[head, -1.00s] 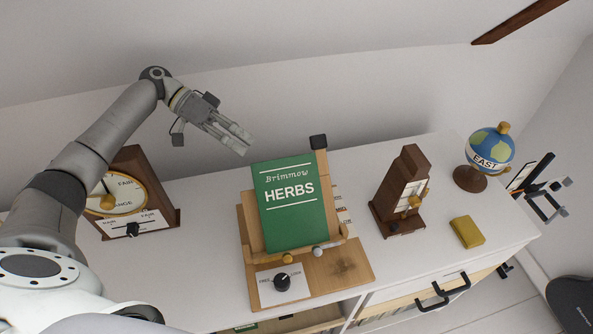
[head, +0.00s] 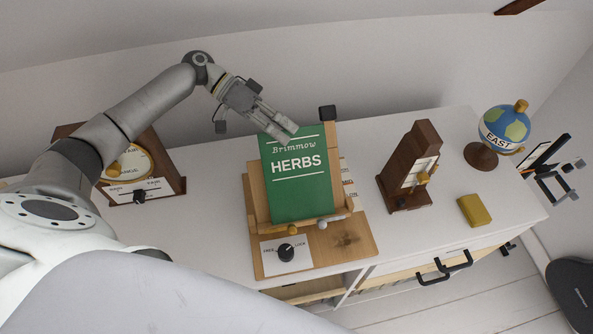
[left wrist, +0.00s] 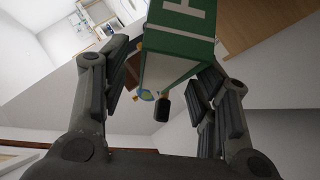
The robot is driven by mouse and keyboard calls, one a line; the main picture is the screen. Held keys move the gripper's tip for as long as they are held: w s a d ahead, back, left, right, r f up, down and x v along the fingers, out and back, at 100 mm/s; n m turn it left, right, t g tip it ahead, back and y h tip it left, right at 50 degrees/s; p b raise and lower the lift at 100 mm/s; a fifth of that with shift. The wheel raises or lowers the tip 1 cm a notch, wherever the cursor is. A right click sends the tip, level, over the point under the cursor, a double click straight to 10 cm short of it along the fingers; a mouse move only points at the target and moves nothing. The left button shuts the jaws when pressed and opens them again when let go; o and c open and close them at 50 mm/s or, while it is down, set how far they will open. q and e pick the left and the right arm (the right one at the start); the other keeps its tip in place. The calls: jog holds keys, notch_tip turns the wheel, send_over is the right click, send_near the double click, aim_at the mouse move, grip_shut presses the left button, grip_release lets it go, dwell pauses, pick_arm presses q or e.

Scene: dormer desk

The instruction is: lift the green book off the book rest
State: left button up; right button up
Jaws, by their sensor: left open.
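The green book (head: 300,190), titled "Brimmow HERBS", leans upright on the wooden book rest (head: 356,250). A brass peg (head: 293,230) and a silver peg (head: 322,224) stand at its foot. A dark knob (head: 286,250) sits on a plate marked FREE and LOCK. My left gripper (head: 288,130) is open at the book's top edge and covers a bit of it. In the left wrist view the book (left wrist: 178,48) reaches in between the two spread fingers, closer to the right one; I cannot tell whether they touch. My right gripper is not in view.
A dial clock (head: 128,165) stands left of the rest. A brown wooden tower (head: 412,165), a yellow block (head: 474,210) and a globe (head: 505,125) stand to the right. A black post tip (head: 327,112) rises behind the book. The white top (head: 200,215) left of the rest is bare.

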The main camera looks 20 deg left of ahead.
pick_arm(q)
jog(key=shift+x, duration=0.95)
jog(key=shift+c, duration=0.5)
grip_shut()
jog(key=shift+r, duration=0.1)
